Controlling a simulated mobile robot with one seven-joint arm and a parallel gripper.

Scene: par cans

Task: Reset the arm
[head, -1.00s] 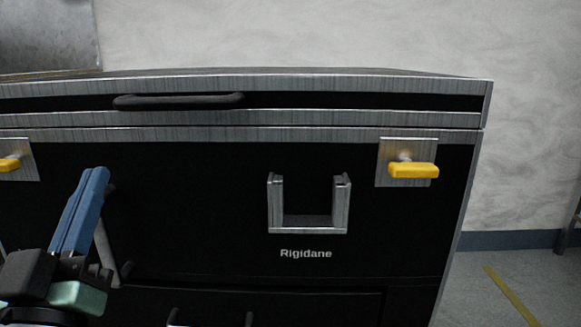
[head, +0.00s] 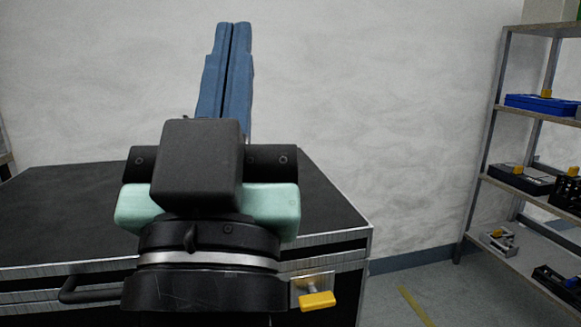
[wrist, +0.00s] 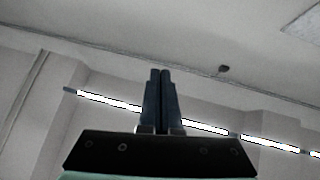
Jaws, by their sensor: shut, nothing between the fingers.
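My gripper (head: 232,30) stands upright in the middle of the head view, in front of the black case and the wall. Its two blue fingers lie together with nothing between them. In the wrist view my gripper (wrist: 160,73) points up toward the wall and ceiling, its fingers also closed and empty. My wrist hides part of the case's top and front.
A black case (head: 75,205) with metal edges, a dark handle (head: 95,290) and a yellow latch (head: 318,300) stands below and behind my gripper. A shelf rack (head: 510,185) with several cases is at the right. Floor shows between them.

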